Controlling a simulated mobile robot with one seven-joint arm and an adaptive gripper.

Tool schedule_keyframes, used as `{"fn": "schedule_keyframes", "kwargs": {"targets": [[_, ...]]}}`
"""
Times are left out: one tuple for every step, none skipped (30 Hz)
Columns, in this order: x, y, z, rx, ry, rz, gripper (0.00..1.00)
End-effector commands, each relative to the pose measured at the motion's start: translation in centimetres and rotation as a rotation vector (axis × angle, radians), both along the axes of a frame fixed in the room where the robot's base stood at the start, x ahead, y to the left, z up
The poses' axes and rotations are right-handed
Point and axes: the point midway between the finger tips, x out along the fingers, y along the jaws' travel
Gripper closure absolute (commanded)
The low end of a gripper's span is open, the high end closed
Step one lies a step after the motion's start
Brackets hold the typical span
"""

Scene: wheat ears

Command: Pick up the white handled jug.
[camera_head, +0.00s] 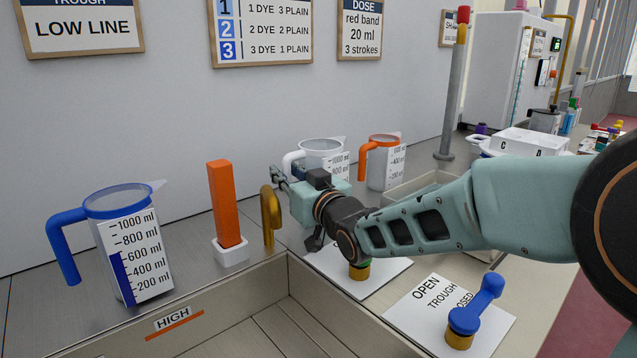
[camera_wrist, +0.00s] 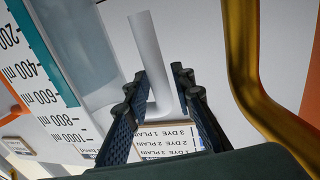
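The white handled jug (camera_head: 322,147) stands on the counter by the back wall, with a clear body and a scale label. Its white handle (camera_head: 291,160) faces left, and its lower body is hidden behind my gripper. My gripper (camera_head: 277,174) is at the handle side of the jug. In the wrist view, the white handle (camera_wrist: 148,55) comes down between the two dark fingers of my gripper (camera_wrist: 160,80). The fingers are apart, with gaps showing beside the handle. The jug's body and label (camera_wrist: 45,75) fill the left of this view, upside down.
A gold pipe (camera_head: 270,215) stands close to my gripper, with an orange block (camera_head: 224,205) left of it. An orange handled jug (camera_head: 384,163) stands to the right. A blue handled jug (camera_head: 122,245) stands left. A trough (camera_head: 275,280) and a blue valve lever (camera_head: 475,305) are in front.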

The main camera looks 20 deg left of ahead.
Motion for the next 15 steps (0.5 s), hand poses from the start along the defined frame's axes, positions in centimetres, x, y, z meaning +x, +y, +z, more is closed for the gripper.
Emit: {"fn": "schedule_keyframes", "kwargs": {"targets": [[-0.01, -0.01, 0.01, 0.0, 0.0, 0.0, 0.85], [-0.01, -0.01, 0.01, 0.0, 0.0, 0.0, 0.88], [-0.01, -0.02, 0.01, 0.0, 0.0, 0.0, 0.93], [-0.01, -0.02, 0.01, 0.0, 0.0, 0.0, 0.96], [-0.01, -0.02, 0.01, 0.0, 0.0, 0.0, 0.99], [-0.01, -0.02, 0.01, 0.0, 0.0, 0.0, 1.0], [-0.01, -0.02, 0.01, 0.0, 0.0, 0.0, 1.0], [-0.01, -0.02, 0.01, 0.0, 0.0, 0.0, 1.0], [-0.01, -0.02, 0.01, 0.0, 0.0, 0.0, 1.0], [-0.01, -0.02, 0.01, 0.0, 0.0, 0.0, 1.0], [-0.01, -0.02, 0.01, 0.0, 0.0, 0.0, 1.0], [-0.02, 0.03, 0.49, 0.005, -0.01, 0.001, 1.0], [-0.02, 0.03, 0.49, 0.005, -0.01, 0.001, 1.0], [-0.02, 0.03, 0.48, 0.004, -0.01, 0.001, 1.0], [-0.02, 0.03, 0.47, 0.005, -0.009, 0.001, 1.0]]}}
